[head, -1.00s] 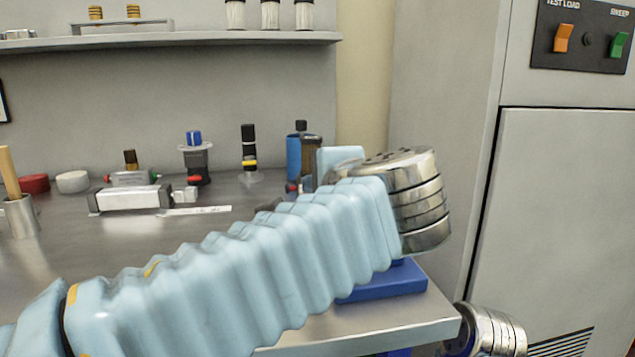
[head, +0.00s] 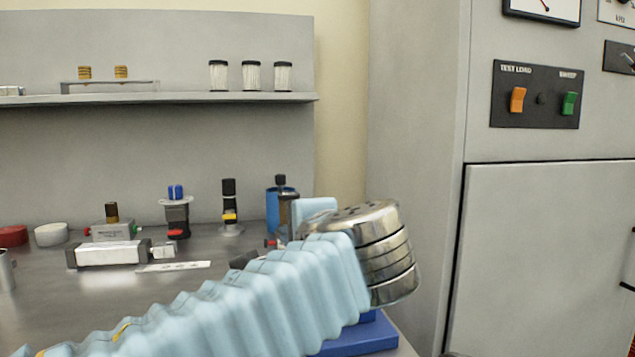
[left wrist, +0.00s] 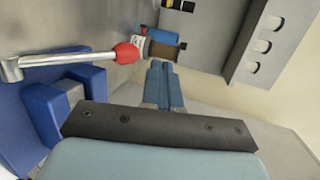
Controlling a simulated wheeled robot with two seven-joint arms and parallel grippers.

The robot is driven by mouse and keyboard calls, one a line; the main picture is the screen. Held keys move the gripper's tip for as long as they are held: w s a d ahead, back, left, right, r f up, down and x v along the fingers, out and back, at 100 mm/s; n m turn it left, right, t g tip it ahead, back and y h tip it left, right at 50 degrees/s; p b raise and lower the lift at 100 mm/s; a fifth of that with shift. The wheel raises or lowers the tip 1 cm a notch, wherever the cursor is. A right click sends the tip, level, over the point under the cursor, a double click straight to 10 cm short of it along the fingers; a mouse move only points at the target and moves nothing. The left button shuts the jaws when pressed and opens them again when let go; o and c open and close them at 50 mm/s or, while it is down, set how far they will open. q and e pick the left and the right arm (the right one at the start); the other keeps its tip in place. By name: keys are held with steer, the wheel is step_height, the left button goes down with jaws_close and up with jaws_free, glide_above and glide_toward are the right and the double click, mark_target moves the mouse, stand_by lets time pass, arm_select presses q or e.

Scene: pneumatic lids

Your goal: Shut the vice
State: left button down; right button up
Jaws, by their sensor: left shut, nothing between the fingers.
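The blue vice (left wrist: 42,112) is at the left of the left wrist view, with a grey block between its blue parts. A metal lever (left wrist: 70,61) with a red knob (left wrist: 127,53) reaches across above it. In the head view, only a blue part of the vice (head: 352,337) shows at the bench corner, behind my left arm. My left gripper (left wrist: 160,68) is shut and empty, to the right of the vice and just below the red knob in the picture. Its fingertips are hidden in the head view. My right gripper is out of view.
A blue can (head: 279,211) and dark bottles stand behind my left arm. A silver cylinder (head: 112,253), a white strip (head: 174,267) and small fittings lie further left on the bench. A grey cabinet (head: 550,250) stands at the right.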

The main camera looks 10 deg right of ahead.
arm_select(q)
steer(key=s+d+r, duration=0.2)
steer(key=s+r, duration=0.3)
steer(key=r, duration=0.4)
steer(key=shift+s+r, duration=0.15)
steer(key=shift+s, duration=0.25)
